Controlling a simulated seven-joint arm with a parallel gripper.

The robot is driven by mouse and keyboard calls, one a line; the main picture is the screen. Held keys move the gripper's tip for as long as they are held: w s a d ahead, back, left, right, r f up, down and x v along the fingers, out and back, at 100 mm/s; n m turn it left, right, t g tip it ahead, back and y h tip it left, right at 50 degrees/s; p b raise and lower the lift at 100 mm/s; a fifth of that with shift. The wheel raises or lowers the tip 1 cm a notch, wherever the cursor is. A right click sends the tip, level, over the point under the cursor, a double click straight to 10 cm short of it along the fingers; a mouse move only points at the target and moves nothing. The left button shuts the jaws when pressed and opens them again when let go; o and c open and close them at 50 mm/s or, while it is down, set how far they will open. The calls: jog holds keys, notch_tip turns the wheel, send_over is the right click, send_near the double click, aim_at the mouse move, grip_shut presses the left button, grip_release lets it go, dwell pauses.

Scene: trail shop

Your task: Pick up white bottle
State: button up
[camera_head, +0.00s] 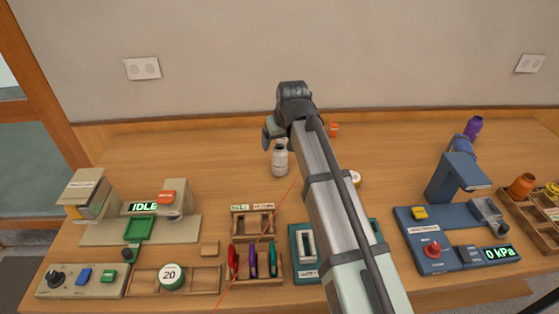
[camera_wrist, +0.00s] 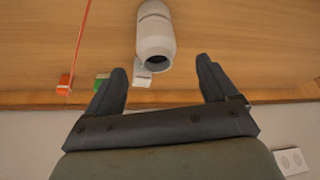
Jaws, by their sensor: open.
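The white bottle (camera_head: 280,160) stands upright near the middle of the wooden bench in the head view, partly covered at its top by my gripper. In the wrist view the bottle (camera_wrist: 155,32) is at the top centre, with a dark open mouth facing the camera. My gripper (camera_head: 268,131) is at the bottle's upper end in the head view. In the wrist view my gripper (camera_wrist: 160,66) has its two fingers spread wide, one on each side of the bottle's line, with nothing between them. The bottle's mouth lies just beyond the fingertips, and no contact shows.
A blue press-like device (camera_head: 455,180) stands at right and a beige device (camera_head: 140,215) at left. A rack with coloured tools (camera_head: 252,258) is at the front. A purple bottle (camera_head: 473,127) and an orange jar (camera_head: 521,186) are at right.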

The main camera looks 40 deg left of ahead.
aim_at(280, 148)
jog(key=shift+d+x, duration=0.2)
jog(key=shift+x, duration=1.4)
jog(key=shift+d+x, duration=0.15)
jog(key=shift+x, duration=1.4)
jog(key=shift+f, duration=0.15)
jog(key=c, duration=1.2)
